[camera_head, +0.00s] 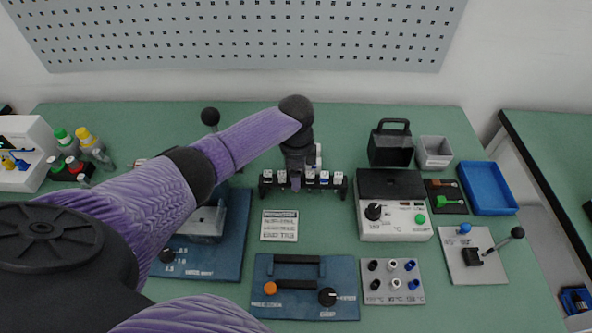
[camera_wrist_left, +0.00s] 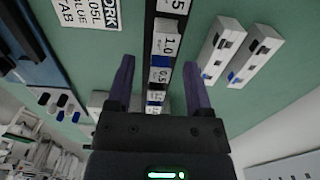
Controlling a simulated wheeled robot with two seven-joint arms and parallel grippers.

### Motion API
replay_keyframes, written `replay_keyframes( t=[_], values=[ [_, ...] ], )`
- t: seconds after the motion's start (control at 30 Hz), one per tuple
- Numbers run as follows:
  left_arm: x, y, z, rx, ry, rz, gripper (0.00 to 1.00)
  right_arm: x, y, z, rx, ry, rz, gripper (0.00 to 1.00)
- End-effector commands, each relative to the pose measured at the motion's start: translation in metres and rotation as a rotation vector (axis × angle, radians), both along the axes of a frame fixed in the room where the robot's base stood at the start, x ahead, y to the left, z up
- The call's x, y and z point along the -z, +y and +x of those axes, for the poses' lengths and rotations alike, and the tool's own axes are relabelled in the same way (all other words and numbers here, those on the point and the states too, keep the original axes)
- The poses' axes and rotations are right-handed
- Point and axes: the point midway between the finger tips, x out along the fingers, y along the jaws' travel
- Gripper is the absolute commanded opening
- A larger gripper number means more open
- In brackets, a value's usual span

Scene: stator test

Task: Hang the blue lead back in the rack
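A dark rack (camera_head: 333,190) stands mid-table with several white-topped, labelled pieces in a row. It also shows in the left wrist view (camera_wrist_left: 150,25), with pieces marked 1.0 and 0.5. My left gripper (camera_head: 296,184) points down at the rack's left half. In the left wrist view the gripper (camera_wrist_left: 159,65) has its purple fingers apart, with the rack's row visible between them and nothing clearly held. I cannot make out the blue lead for certain. A small blue part (camera_head: 22,164) shows at the white box on the far left. My right gripper is not in view.
A white-fronted box with a black knob (camera_head: 395,220) stands right of the rack. A panel of sockets (camera_head: 393,300) and a blue board (camera_head: 305,308) lie nearer. A blue tray (camera_head: 488,188) is at the right. A printed card (camera_head: 279,225) lies before the rack.

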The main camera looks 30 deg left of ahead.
Motion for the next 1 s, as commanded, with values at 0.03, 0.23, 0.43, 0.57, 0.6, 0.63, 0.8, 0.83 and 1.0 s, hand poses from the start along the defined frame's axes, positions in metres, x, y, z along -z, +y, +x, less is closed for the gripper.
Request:
replay_keyframes(
  t=[0.03, 0.23, 0.43, 0.57, 0.6, 0.63, 0.8, 0.83, 1.0],
  values=[
    [0.0, 0.0, 0.0, 0.0, 0.0, 0.0, 0.66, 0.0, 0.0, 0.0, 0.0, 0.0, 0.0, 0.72],
    [-0.014, 0.0, 0.0, 0.0, -0.002, 0.0, 0.66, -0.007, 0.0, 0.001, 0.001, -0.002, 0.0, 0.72],
    [-0.067, 0.0, 0.001, 0.001, -0.006, 0.0, 0.66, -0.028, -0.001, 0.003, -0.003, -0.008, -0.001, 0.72],
    [-0.091, 0.0, 0.001, 0.0, -0.003, -0.001, 0.66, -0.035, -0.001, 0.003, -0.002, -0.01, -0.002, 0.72],
    [-0.095, 0.0, 0.0, 0.0, -0.002, 0.0, 0.66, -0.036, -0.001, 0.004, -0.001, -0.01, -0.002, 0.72],
    [-0.097, 0.0, 0.0, 0.001, -0.002, 0.001, 0.66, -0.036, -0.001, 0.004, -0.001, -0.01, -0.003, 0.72],
    [-0.1, 0.0, 0.0, 0.0, 0.0, 0.0, 0.66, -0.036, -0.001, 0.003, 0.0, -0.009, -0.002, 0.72],
    [-0.099, 0.0, 0.0, 0.0, 0.0, 0.0, 0.66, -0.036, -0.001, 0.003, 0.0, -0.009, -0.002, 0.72],
    [-0.099, 0.0, 0.0, 0.0, 0.0, 0.0, 0.66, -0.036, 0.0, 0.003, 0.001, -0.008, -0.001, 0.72]
  ],
)
